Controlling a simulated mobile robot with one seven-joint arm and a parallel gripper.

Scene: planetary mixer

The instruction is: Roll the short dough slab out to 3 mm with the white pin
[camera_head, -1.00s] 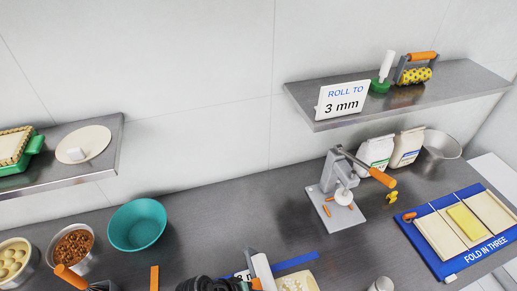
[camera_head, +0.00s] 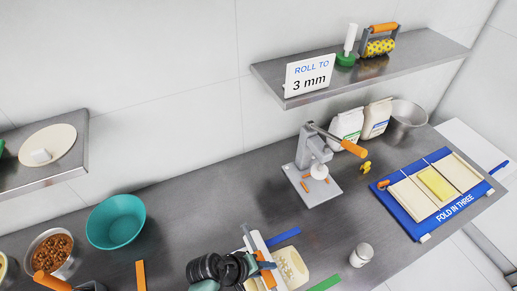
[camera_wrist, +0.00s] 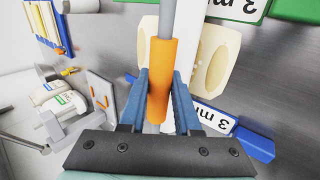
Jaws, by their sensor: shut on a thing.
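My gripper (camera_wrist: 160,74) is shut on an orange handle (camera_wrist: 161,90) in the wrist view, its blue fingers on either side. A grey rod (camera_wrist: 167,18) runs on from the handle. In the head view the white pin (camera_head: 260,246) shows beside my dark wrist, over the near side of the counter. A cream slab (camera_head: 292,268) with pale oval shapes lies to its right. In the wrist view the cream slab (camera_wrist: 214,62) lies beside and below the handle. I cannot tell whether the pin touches it.
A blue strip (camera_head: 284,237) and a green strip (camera_head: 325,283) flank the slab. A white shaker (camera_head: 361,255), a press (camera_head: 313,170) and a blue folding mat (camera_head: 412,228) stand right; a teal bowl (camera_head: 116,222) stands left. A "roll to 3 mm" sign (camera_head: 310,76) is on the shelf.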

